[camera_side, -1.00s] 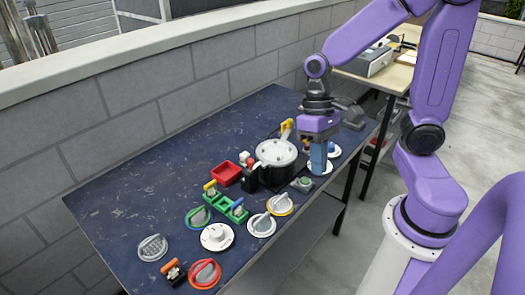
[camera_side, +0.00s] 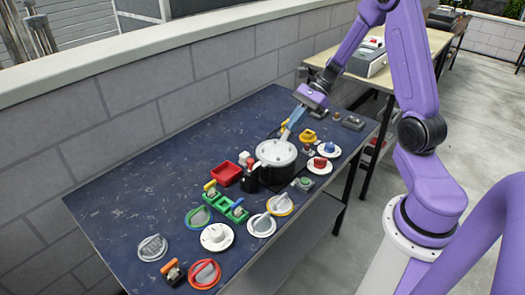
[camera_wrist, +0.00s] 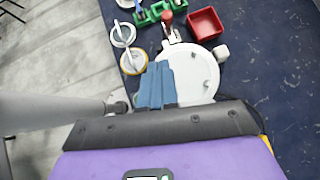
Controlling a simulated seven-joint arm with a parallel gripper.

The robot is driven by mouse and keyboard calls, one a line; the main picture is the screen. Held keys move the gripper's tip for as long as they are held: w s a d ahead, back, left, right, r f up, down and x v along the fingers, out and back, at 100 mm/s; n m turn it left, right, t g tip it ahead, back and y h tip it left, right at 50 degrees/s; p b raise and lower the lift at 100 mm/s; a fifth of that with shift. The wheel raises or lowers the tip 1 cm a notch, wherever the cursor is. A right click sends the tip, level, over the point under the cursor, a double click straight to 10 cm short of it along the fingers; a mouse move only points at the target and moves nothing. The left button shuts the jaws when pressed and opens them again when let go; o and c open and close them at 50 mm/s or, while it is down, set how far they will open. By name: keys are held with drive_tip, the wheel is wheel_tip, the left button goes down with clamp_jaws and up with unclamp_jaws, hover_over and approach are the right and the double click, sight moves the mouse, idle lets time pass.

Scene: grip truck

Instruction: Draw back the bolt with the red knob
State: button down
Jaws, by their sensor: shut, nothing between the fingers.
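Several red parts show, and I cannot tell for sure which one belongs to the bolt. A red knob (camera_side: 320,162) sits on a white disc at the right of the bench. A black upright piece with a small red and white top (camera_side: 248,164) stands against the left of the silver pot (camera_side: 276,153). In the wrist view a red-tipped piece (camera_wrist: 167,17) lies at the pot's far edge. My gripper (camera_side: 294,121) has its blue fingers together, empty, above the back of the pot. In the wrist view the fingers (camera_wrist: 158,84) overlap the pot's left part.
A red open box (camera_side: 226,173) and green blocks (camera_side: 224,204) lie left of the pot. Several dials, a yellow piece (camera_side: 308,135) and a blue knob (camera_side: 330,148) surround it. The bench's left part (camera_side: 135,205) is bare. A block wall runs along the back.

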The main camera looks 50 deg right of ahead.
drive_tip(key=shift+w+d+f+m+t, duration=0.15)
drive_tip(key=shift+d+m+t, duration=0.1)
drive_tip(key=shift+d, duration=0.15)
drive_tip(key=shift+w+d+m+t, duration=0.15)
drive_tip(key=shift+d+m, duration=0.1)
drive_tip(key=shift+d, duration=0.15)
drive_tip(key=shift+a, duration=0.15)
approach(262, 164)
drive_tip(key=x, duration=0.3)
drive_tip(key=shift+a+r, duration=0.25)
drive_tip(key=shift+a, duration=0.05)
drive_tip(key=a, duration=0.1)
drive_tip(key=w+a, duration=0.1)
drive_tip(key=a, duration=0.1)
drive_tip(key=shift+w+f, duration=0.1)
drive_tip(key=shift+f, duration=0.05)
drive_tip(key=shift+w+a, duration=0.2)
drive_tip(key=shift+a, duration=0.4)
drive_tip(key=shift+a, duration=1.6)
